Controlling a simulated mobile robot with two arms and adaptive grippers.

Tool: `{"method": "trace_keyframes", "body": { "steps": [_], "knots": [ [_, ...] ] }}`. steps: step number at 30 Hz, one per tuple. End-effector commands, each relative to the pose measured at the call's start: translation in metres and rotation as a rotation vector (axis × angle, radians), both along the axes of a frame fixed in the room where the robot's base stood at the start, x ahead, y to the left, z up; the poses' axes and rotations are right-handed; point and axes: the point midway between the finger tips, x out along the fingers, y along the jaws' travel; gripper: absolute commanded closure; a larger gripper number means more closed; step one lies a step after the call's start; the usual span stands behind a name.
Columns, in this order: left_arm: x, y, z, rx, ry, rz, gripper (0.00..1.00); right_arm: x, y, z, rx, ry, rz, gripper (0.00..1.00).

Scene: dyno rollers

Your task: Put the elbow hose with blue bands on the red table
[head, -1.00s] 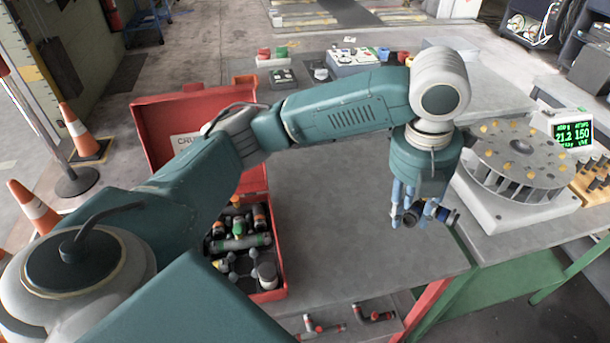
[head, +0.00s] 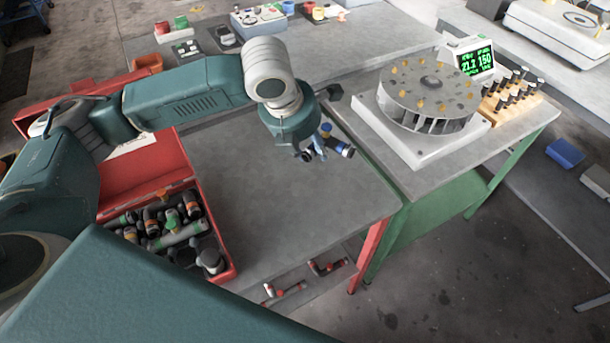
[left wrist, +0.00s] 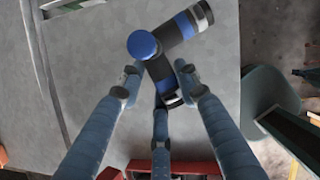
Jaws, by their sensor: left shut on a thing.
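The elbow hose with blue bands (head: 342,149) is black with blue and pale bands and a blue round end. My left gripper (head: 318,148) is shut on it, near the right edge of the red table (head: 270,205), which has a grey top and red legs. In the left wrist view the fingers (left wrist: 153,82) close around the bent hose (left wrist: 172,36), with the grey tabletop (left wrist: 90,60) behind it. I cannot tell whether the hose touches the top. My right gripper is not in view.
An open red case (head: 228,250) with several hose fittings stands at the table's left. Red-banded fittings (head: 325,267) lie on a lower shelf. A green table (head: 520,125) at right bears a round slotted drum (head: 428,92) and a green display (head: 476,62). The middle tabletop is clear.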

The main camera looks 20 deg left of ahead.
Motion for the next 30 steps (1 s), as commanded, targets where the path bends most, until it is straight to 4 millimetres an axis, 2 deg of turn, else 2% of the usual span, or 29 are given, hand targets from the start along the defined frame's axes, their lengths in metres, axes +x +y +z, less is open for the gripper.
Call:
{"method": "trace_keyframes", "body": {
  "steps": [1,3,9,17,24,30],
  "knots": [
    [-0.001,0.000,-0.015,0.001,0.005,0.001,0.99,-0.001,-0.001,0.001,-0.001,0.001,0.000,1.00],
    [-0.001,0.000,-0.034,0.000,0.005,0.000,0.99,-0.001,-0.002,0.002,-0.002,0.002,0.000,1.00],
    [-0.001,0.000,-0.074,0.000,0.002,0.001,0.99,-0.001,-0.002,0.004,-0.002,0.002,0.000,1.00],
    [0.000,0.000,-0.094,0.000,0.001,0.001,0.99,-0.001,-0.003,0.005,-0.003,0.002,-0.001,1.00],
    [0.000,0.000,-0.127,0.000,0.001,0.001,0.99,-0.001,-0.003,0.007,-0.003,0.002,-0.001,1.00],
    [0.000,0.000,-0.129,-0.001,-0.002,0.000,0.99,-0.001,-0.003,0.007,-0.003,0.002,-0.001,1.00]
  ]
}}
